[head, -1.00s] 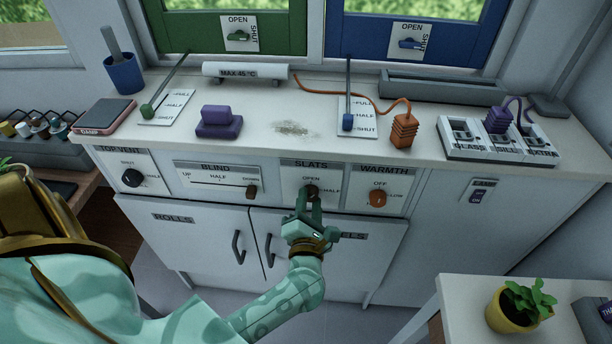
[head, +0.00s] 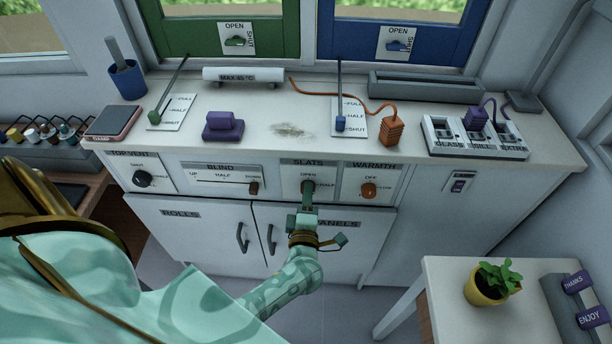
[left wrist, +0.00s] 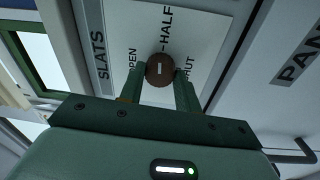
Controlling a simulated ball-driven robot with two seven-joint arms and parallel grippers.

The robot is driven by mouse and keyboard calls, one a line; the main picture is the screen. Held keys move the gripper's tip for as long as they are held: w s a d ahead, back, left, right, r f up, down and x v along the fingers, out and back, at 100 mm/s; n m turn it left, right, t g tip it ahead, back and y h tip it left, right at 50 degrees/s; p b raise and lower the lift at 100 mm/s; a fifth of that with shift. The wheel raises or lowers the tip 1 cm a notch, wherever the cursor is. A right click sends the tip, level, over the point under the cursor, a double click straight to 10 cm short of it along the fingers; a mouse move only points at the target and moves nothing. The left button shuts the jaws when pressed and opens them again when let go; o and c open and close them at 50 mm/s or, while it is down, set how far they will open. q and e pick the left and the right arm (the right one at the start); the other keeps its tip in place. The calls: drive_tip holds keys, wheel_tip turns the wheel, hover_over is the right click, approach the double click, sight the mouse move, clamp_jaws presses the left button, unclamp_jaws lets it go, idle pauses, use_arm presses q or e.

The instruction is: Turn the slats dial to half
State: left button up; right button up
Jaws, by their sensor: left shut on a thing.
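The slats dial (head: 307,186) is a small round brown knob on the white slats panel (head: 291,183) at the cabinet front. It also shows in the left wrist view (left wrist: 160,71), with a short white mark on its face. There the mark lines up toward HALF, with OPEN to the left and SHUT to the right. My left gripper (head: 309,196) is shut on the dial; its two green fingers (left wrist: 160,88) stand on either side of the knob. In the head view the fingers partly hide the dial. My right gripper is not in view.
Cabinet doors with handles (head: 242,238) lie below. A side table (head: 440,285) with a potted plant (head: 487,286) stands at the right.

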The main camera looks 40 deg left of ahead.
use_arm(q)
drive_tip(key=shift+m, duration=0.6)
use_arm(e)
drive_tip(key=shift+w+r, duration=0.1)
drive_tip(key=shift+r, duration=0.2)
use_arm(q)
drive_tip(key=o, duration=1)
drive_tip(key=shift+s+d, duration=0.1)
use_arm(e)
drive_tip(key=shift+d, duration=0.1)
